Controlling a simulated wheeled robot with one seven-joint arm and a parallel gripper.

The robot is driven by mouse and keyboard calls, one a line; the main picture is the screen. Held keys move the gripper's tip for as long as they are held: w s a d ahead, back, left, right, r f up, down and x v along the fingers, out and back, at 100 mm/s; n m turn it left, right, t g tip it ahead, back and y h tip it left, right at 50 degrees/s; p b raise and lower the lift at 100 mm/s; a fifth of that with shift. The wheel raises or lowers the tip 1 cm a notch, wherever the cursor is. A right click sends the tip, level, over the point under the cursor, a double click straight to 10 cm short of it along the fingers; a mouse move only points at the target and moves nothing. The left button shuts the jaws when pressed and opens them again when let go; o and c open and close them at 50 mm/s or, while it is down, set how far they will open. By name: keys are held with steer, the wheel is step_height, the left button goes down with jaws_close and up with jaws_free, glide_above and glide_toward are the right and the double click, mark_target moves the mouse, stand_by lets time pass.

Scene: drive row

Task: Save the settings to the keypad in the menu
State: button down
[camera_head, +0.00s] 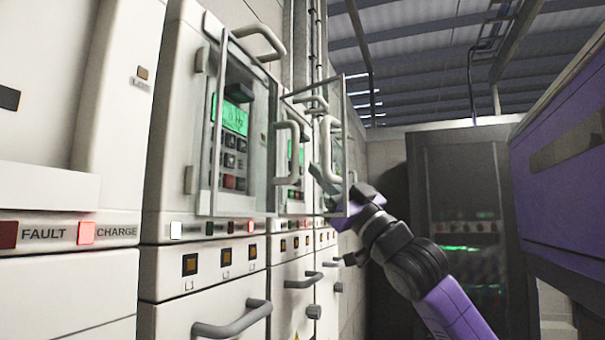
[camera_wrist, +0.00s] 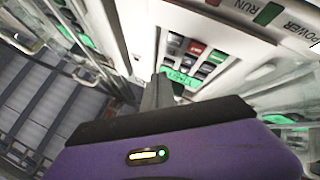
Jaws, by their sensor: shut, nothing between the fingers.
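In the head view my gripper (camera_head: 320,174) is at a cabinet further along the row, partly behind clear door panels. The screen's text is too small to read. A nearer keypad (camera_head: 229,163) with a lit green screen (camera_head: 235,118) sits behind a clear cover door (camera_head: 206,150) in the head view.
An open clear door with a handle (camera_head: 328,150) stands close beside my gripper. Several cabinets line the left, with drawer handles (camera_head: 235,320) sticking out. A purple cabinet (camera_head: 560,170) is on the right, and a dark rack (camera_head: 463,190) stands at the back.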

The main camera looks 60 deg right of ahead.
steer(key=shift+s+a, duration=0.1)
steer(key=shift+a, duration=0.05)
steer(key=shift+s+a, duration=0.1)
steer(key=shift+a, duration=1.05)
steer(key=shift+w, duration=0.45)
steer(key=shift+w, duration=0.35)
stand_by(0.3)
steer(key=shift+s+b, duration=0.2)
steer(key=shift+b, duration=0.1)
steer(key=shift+s, duration=0.6)
steer(key=shift+b, duration=0.35)
